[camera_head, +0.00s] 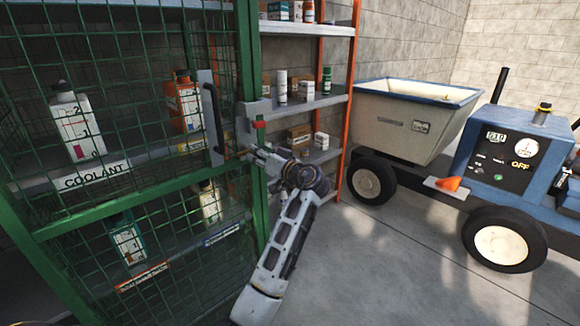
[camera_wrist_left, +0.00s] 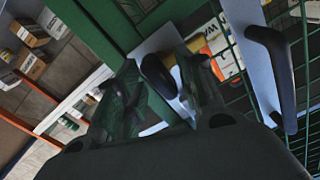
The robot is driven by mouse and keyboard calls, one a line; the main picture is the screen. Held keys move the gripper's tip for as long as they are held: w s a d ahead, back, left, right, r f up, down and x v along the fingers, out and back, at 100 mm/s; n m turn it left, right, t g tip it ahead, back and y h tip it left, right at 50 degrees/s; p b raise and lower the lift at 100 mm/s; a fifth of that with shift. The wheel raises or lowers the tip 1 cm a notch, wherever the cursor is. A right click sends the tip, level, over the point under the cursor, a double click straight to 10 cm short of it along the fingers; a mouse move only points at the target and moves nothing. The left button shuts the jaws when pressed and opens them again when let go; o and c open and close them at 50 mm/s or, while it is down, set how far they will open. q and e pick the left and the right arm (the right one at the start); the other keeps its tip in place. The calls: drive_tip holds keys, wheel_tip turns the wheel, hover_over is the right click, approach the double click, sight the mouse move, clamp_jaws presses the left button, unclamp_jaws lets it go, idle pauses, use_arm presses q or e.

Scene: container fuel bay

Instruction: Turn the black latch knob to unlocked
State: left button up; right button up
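The black latch knob (camera_wrist_left: 157,77) shows in the left wrist view as a dark rounded piece on a pale plate. In the head view it cannot be made out behind my gripper. My left gripper (camera_head: 252,152) is at the cage door's edge, below the latch box with a red top (camera_head: 259,124). In the wrist view my left gripper's fingers (camera_wrist_left: 160,80) are spread, one on each side of the knob. I cannot tell whether they touch it. The black door handle (camera_head: 212,120) is just left of the gripper.
The green mesh cage (camera_head: 110,205) holds several bottles and canisters. Open shelves (camera_head: 310,104) with an orange post stand right of it. A blue vehicle (camera_head: 515,160) and a pale cart (camera_head: 405,125) are at the right. The floor between is clear.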

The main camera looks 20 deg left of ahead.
use_arm(q)
drive_tip(key=shift+m+p, duration=3.4)
drive_tip(key=shift+p, duration=1.45)
drive_tip(key=shift+m+p, duration=3.5)
drive_tip(key=shift+p, duration=1.1)
drive_tip(key=p+v, duration=0.1)
drive_tip(key=v, duration=1.3)
drive_tip(key=shift+p, duration=0.3)
drive_tip(key=shift+o, duration=0.2)
